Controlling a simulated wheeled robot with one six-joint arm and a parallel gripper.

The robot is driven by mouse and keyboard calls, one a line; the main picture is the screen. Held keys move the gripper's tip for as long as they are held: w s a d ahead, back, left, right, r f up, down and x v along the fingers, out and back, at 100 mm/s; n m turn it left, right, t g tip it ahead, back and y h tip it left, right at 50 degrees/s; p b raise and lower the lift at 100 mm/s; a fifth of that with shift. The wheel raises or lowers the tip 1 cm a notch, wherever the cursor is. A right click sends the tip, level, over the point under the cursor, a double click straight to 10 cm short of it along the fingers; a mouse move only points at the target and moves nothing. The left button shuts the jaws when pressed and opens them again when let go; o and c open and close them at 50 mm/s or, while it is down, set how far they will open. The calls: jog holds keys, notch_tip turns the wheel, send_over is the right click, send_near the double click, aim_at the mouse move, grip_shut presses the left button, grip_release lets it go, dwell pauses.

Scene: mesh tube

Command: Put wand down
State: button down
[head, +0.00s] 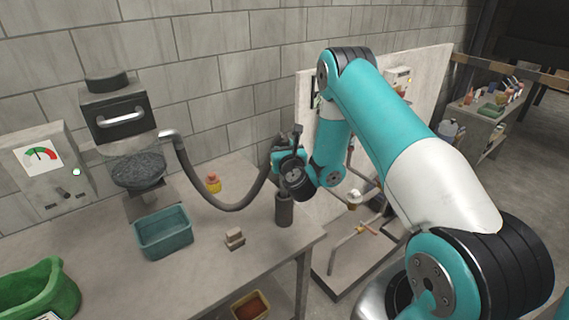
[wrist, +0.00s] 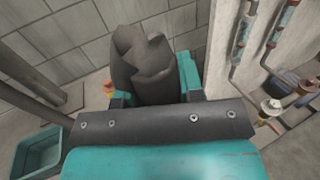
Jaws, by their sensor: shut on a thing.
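My gripper (head: 284,160) is above the right end of the bench, shut on the dark grey wand (wrist: 145,70). In the wrist view the wand fills the space between the teal jaws, its torn-looking dark end upward. A grey hose (head: 222,206) loops from the machine up to my gripper. In the head view much of the wand is hidden by my gripper. A dark upright cylinder (head: 284,209) stands on the bench directly below my gripper; I cannot tell if the wand touches it.
A gauge box (head: 45,165) is at left. A pipe panel (head: 430,75) stands right of the bench.

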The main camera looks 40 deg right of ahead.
jog(key=shift+f+b, duration=1.35)
jog(key=shift+f, duration=0.75)
jog(key=c, duration=0.8)
grip_release()
jog(key=shift+r, duration=0.1)
jog(key=shift+o, duration=0.2)
jog(key=shift+r, duration=0.1)
